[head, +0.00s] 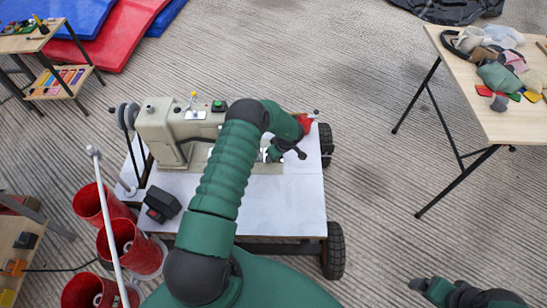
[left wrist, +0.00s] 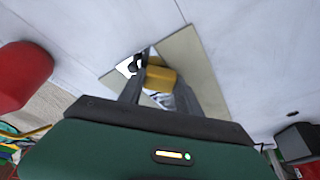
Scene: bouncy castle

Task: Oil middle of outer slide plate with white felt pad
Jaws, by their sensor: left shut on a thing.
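A beige sewing machine (head: 172,122) stands on a white-topped wheeled cart (head: 262,215). My left arm reaches over it, and my left gripper (head: 272,153) is low at the machine's bed, partly hidden by the arm. In the left wrist view my left gripper (left wrist: 160,82) is shut on a yellow block (left wrist: 161,76). Beneath it is the beige bed (left wrist: 185,52) with a shiny metal plate (left wrist: 126,70), largely covered by the fingers. No white felt is clearly visible, and contact with the plate cannot be told. My right gripper (head: 420,285) is at the lower right, away from the cart.
A red part (head: 305,123) is at the machine's right end. A black box (head: 162,205) lies on the cart's left. Red buckets (head: 122,240) and a white pole (head: 105,205) stand left of it. A table with cloths (head: 500,105) is at the right. Floor between is clear.

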